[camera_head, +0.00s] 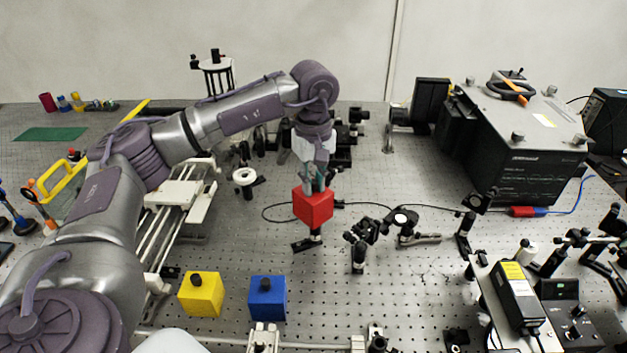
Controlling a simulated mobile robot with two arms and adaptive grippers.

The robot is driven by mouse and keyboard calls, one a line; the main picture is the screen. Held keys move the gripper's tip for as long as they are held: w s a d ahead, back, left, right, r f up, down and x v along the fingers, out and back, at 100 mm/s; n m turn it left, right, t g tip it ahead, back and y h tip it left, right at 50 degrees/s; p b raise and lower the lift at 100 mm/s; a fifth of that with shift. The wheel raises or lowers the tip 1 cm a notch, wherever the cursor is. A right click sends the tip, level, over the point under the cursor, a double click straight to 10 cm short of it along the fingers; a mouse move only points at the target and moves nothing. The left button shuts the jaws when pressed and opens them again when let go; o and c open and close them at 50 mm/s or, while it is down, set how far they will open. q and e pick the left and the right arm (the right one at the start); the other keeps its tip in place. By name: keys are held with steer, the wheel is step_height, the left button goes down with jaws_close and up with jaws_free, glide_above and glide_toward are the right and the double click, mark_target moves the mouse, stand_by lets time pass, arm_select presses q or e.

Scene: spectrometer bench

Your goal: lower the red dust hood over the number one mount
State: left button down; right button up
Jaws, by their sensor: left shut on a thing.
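The red dust hood (313,207) is a red box in the middle of the view. My left gripper (314,184) points down and is shut on the top of the hood. Below the hood a black post and its foot (307,243) show on the perforated bench; the hood hides whatever is at the post's top. I cannot tell whether the hood touches it, and no number one label can be read. My right gripper is not in view.
A yellow box (200,293) and a blue box (267,298) with black knobs stand in front on the bench (400,300). Optics mounts (361,243) stand close to the right of the hood. A large black instrument (520,140) is at the back right. A rail assembly (172,225) lies left.

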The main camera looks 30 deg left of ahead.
arm_select(q)
steer(key=shift+f, duration=0.15)
stand_by(0.5)
steer(key=c, duration=1)
jaws_free()
step_height(320, 180, up, 12)
